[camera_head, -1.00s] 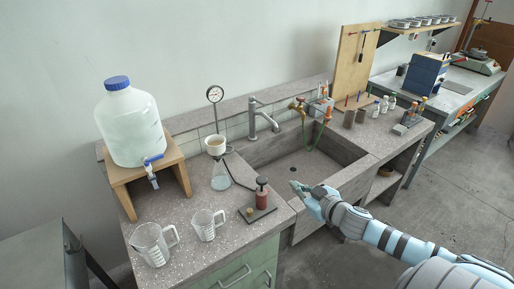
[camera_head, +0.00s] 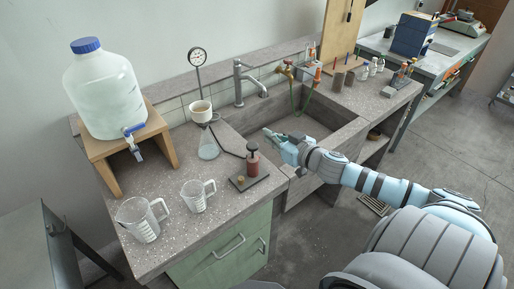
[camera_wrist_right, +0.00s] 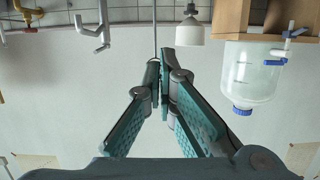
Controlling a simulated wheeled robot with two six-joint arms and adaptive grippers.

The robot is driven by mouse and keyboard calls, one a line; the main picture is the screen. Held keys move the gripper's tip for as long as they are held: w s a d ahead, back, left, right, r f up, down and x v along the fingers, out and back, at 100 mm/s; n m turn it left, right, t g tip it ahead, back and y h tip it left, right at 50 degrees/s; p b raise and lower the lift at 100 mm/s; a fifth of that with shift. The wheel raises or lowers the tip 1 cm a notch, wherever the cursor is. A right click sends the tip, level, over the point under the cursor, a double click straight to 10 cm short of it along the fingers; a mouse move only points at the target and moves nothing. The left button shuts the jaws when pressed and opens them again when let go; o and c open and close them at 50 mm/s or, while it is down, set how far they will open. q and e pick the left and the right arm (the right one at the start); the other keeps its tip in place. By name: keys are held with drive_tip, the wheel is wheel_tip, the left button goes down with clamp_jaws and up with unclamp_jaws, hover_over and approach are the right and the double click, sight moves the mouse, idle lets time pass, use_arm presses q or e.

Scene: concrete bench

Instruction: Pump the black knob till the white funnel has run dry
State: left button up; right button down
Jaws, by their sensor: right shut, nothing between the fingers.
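The black knob (camera_head: 251,147) tops a small dark red hand pump (camera_head: 252,163) on a dark base plate near the bench's front edge. The white funnel (camera_head: 201,116) sits upright on a clear conical flask (camera_head: 208,149), with something tan showing inside its rim. A dark hose runs from the flask toward the pump. My right gripper (camera_head: 268,133) is shut and empty, just right of and above the knob, apart from it in the picture. In the right wrist view, upside down, its fingertips (camera_wrist_right: 162,78) meet; the funnel (camera_wrist_right: 190,32) shows beyond them. My left gripper is not in view.
A dial gauge (camera_head: 197,57) stands behind the funnel. A large blue-capped jug (camera_head: 103,95) stands on a wooden stand at left. Two clear measuring jugs, the larger (camera_head: 140,221) and smaller (camera_head: 196,196), stand in front. The sink (camera_head: 300,127) lies right of the pump.

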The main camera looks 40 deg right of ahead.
sight(253, 151)
drive_tip(key=w+f+b, duration=0.1)
drive_tip(key=w, duration=0.1)
drive_tip(key=w+f+b, duration=0.4)
drive_tip(key=shift+w, duration=0.15)
drive_tip(key=shift+f+b, duration=0.25)
drive_tip(key=shift+b, duration=0.05)
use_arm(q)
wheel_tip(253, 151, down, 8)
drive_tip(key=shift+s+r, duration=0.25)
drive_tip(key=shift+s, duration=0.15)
use_arm(e)
drive_tip(key=shift+s+f, duration=0.1)
drive_tip(key=shift+s, duration=0.1)
drive_tip(key=shift+f, duration=0.1)
